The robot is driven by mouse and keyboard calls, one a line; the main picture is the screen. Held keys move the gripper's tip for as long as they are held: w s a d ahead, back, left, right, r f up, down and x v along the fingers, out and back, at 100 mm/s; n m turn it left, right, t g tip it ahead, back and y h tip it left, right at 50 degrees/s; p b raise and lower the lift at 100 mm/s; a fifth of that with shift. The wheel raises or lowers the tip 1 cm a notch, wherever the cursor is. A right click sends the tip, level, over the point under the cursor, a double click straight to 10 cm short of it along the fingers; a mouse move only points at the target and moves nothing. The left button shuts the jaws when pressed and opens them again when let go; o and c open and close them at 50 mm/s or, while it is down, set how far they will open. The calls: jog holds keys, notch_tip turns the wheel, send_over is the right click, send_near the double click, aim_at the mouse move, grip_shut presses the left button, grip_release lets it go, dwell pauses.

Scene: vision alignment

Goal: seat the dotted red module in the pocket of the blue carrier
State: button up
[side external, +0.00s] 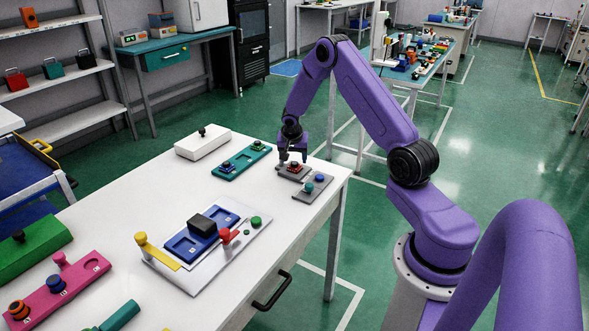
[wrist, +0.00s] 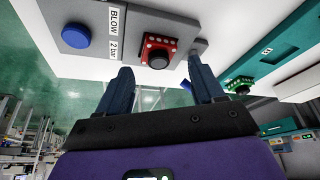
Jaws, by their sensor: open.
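The red module (wrist: 168,45) has white dots and a black round knob. In the wrist view it sits on a grey plate beside a "BLOW 2 bar" label. In the side view the red module (side external: 295,167) is at the table's far right end, just under my gripper (side external: 292,159). In the wrist view my gripper (wrist: 159,68) is open, its fingers apart on either side of the module's lower edge; contact cannot be told. The blue carrier (side external: 184,247) lies on a white board mid-table. A black block (side external: 202,225) stands on it, with recessed pocket area visible beside the block.
A teal plate (side external: 228,171) with a dotted green module (wrist: 239,84) lies nearby. A yellow post (side external: 142,241), red knob (side external: 225,236) and green knob (side external: 256,222) flank the carrier. A white box (side external: 202,143) stands behind.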

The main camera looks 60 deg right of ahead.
aim_at(294, 163)
jog(key=shift+x, duration=1.8)
jog(key=c, duration=0.9)
jog(key=shift+s+r, duration=0.1)
